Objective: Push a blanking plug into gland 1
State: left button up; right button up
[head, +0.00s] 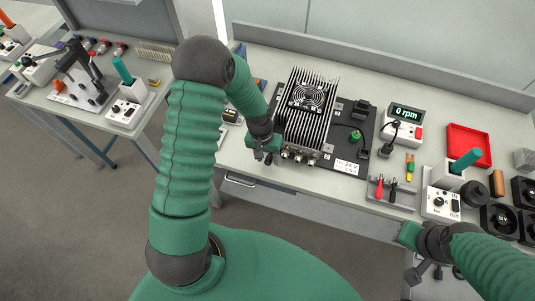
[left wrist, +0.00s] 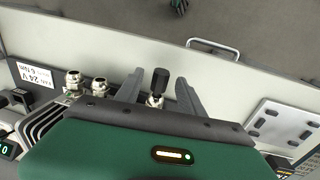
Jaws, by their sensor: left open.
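In the head view my left gripper (head: 264,154) is at the front left corner of the finned housing (head: 308,105). In the left wrist view its two fingers (left wrist: 159,85) are open, one on each side of a black blanking plug (left wrist: 160,78). The plug stands at the mouth of a metal gland (left wrist: 155,101); I cannot tell how deep it sits. Two more metal glands, one (left wrist: 74,79) and another (left wrist: 99,85), show without plugs to the left. My right gripper (head: 433,271) is low at the right, away from the housing; its jaw state is unclear.
The housing stands on a dark plate with a 24 V label (head: 346,167). A meter reading 0 rpm (head: 407,113), a red tray (head: 468,145) and a tool rack (head: 391,193) lie to the right. A drawer handle (left wrist: 213,46) is below the bench edge.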

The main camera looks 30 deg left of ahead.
pick_arm(q)
notch_tip(320, 180, up, 16)
jog(key=a+b, duration=0.1)
jog(key=a, duration=0.1)
jog(key=shift+s+r, duration=0.2)
jog(key=shift+r, duration=0.05)
